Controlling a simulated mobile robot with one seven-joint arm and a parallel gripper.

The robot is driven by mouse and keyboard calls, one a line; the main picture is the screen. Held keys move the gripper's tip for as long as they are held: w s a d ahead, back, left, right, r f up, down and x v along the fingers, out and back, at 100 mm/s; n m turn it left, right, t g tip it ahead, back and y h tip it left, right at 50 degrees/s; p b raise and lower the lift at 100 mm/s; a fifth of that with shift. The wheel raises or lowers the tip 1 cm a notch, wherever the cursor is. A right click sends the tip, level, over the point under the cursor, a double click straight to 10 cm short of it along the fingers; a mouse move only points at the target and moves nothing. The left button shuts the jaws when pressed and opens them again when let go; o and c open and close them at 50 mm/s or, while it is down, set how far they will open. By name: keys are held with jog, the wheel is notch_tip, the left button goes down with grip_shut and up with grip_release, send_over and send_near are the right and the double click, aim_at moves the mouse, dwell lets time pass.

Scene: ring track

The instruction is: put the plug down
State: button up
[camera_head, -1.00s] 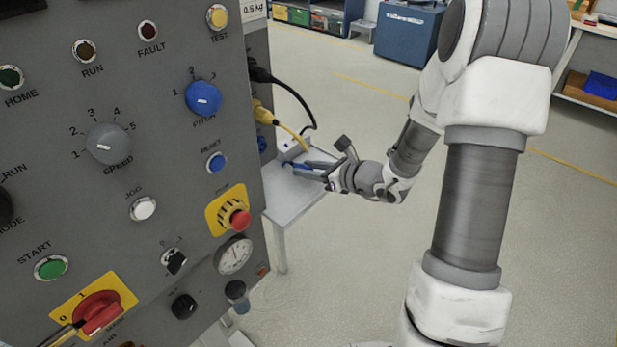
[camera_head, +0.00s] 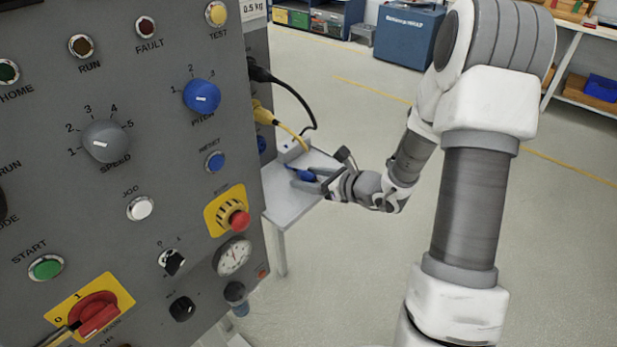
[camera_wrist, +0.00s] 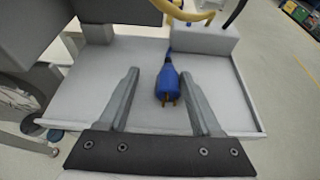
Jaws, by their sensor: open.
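The blue plug (camera_wrist: 168,82) with brass pins lies on the grey shelf (camera_wrist: 80,85) in the wrist view, pins pointing toward my gripper. My gripper (camera_wrist: 162,80) is open, with one finger on each side of the plug. The right finger is close beside the plug and a wider gap shows on the left; I cannot tell whether the right one touches. In the head view the blue plug (camera_head: 304,175) shows at the fingertips of my gripper (camera_head: 312,178), low over the shelf (camera_head: 290,205).
A light grey box (camera_head: 292,149) stands at the shelf's back, with a yellow cable and a black cable (camera_head: 300,98) running near it. The control panel (camera_head: 130,170) with knobs and buttons rises at the left. Open floor (camera_head: 370,270) lies to the right.

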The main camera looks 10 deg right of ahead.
jog(key=shift+r, duration=0.2)
jog(key=shift+s+d+r, duration=0.15)
jog(key=shift+s+d, duration=0.05)
jog(key=p+v, duration=0.2)
jog(key=v, duration=0.9)
jog(key=shift+s, duration=0.2)
jog(key=shift+d, duration=0.15)
